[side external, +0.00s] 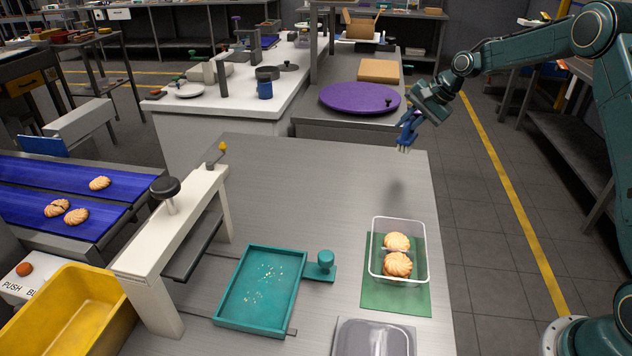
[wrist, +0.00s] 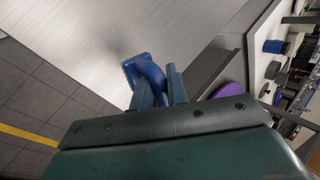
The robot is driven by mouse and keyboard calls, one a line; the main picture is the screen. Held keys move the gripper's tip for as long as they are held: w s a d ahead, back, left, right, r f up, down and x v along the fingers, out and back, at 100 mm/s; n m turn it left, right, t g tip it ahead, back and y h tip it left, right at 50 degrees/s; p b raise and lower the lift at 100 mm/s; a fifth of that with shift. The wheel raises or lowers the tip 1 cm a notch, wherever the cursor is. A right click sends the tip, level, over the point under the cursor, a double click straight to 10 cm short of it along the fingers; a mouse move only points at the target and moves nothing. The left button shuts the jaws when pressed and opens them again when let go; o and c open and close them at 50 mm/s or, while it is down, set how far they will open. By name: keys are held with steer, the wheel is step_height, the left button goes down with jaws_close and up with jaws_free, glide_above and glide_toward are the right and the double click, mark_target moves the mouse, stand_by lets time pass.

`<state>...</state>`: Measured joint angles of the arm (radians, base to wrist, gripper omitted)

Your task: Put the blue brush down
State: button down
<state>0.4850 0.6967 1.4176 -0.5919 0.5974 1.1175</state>
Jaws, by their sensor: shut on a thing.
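My gripper (side external: 409,133) is raised above the back right part of the steel table (side external: 310,170), near its edge. It is shut on the blue brush (wrist: 149,75), which shows between the fingers in the wrist view. In the side view the blue brush (side external: 406,132) hangs below my gripper, clear of the tabletop, with a soft shadow on the steel beneath. Part of the brush is hidden by the fingers. The teal tray (side external: 249,326) lies at the front of the table with pale crumbs in it.
A clear box (side external: 423,275) with two biscuits stands on a green mat (side external: 405,303) at the right. A grey lid (side external: 350,345) lies at the front. A white press frame (side external: 190,220) stands at the left. The table's back middle is bare. A purple disc (side external: 350,97) sits behind.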

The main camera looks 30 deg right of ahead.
mark_target(403, 151)
steer(key=shift+f, duration=4.05)
steer(key=shift+f, duration=0.15)
steer(key=c, duration=1.4)
jaws_free()
steer(key=v, duration=1.2)
